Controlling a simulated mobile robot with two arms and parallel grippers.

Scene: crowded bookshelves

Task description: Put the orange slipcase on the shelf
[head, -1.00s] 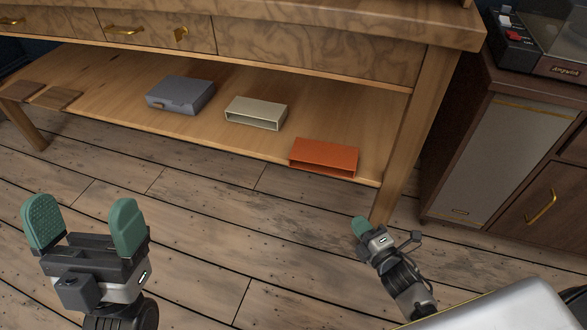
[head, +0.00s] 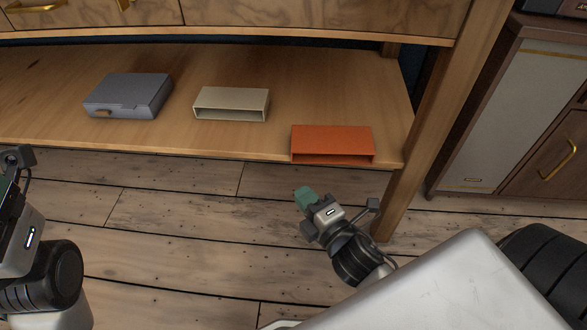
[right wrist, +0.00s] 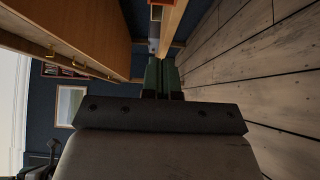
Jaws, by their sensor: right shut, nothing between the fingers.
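The orange slipcase (head: 333,139) lies flat near the front right edge of the low wooden shelf (head: 170,135), its open side facing me. My right gripper (head: 303,196) is below and in front of the slipcase, over the floor, apart from it. It is shut and empty; its green fingers (right wrist: 161,76) meet in the right wrist view. My left gripper is mostly cut off at the left edge of the head view; its wrist (head: 22,235) shows, but its fingertips do not show clearly.
A cream slipcase (head: 231,104) and a grey box (head: 128,96) lie on the shelf to the left of the orange slipcase. A wooden leg (head: 440,120) stands at the right, beside a dark cabinet (head: 530,150). Drawers (head: 300,18) overhang the shelf. The plank floor in front is clear.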

